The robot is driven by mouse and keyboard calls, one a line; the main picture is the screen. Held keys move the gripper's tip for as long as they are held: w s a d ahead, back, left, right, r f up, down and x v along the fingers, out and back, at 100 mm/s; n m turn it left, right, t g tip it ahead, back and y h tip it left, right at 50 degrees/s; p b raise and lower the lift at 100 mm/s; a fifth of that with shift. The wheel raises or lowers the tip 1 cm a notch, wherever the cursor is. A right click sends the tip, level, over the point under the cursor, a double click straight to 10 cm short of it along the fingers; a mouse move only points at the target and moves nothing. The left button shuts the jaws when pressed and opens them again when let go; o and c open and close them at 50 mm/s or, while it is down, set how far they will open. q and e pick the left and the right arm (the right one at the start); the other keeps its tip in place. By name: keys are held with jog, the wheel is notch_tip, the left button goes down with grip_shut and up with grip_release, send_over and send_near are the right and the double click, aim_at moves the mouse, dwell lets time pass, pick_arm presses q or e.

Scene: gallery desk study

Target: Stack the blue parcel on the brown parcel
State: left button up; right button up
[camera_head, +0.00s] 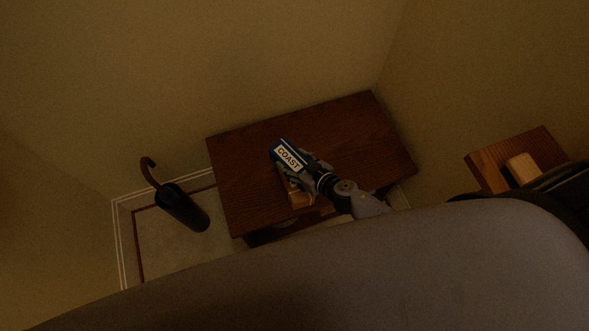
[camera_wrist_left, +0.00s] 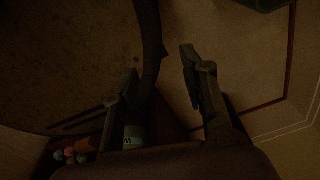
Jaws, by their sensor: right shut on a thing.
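The blue parcel (camera_head: 287,155), with a white label reading COAST, is over the wooden desk in the head view. My right gripper (camera_head: 302,172) is shut on it from its lower right side. The brown parcel (camera_head: 299,199) shows partly just below the gripper and the blue parcel; the gripper hides much of it. I cannot tell whether the two parcels touch. My left gripper (camera_wrist_left: 160,65) shows in the left wrist view with its fingers apart and nothing between them. It is away from both parcels.
The dark wooden desk top (camera_head: 245,190) is mostly clear around the parcels. A dark umbrella stand (camera_head: 183,207) with a curved handle stands left of it. A small wooden table (camera_head: 490,170) bears a light block (camera_head: 523,168) at right. Small coloured balls (camera_wrist_left: 70,156) show low in the left wrist view.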

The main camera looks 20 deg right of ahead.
aim_at(294, 168)
notch_tip(294, 168, down, 4)
jog(key=b, duration=0.3)
jog(key=shift+r, duration=0.1)
jog(key=shift+f, duration=0.3)
jog(key=o, duration=1.4)
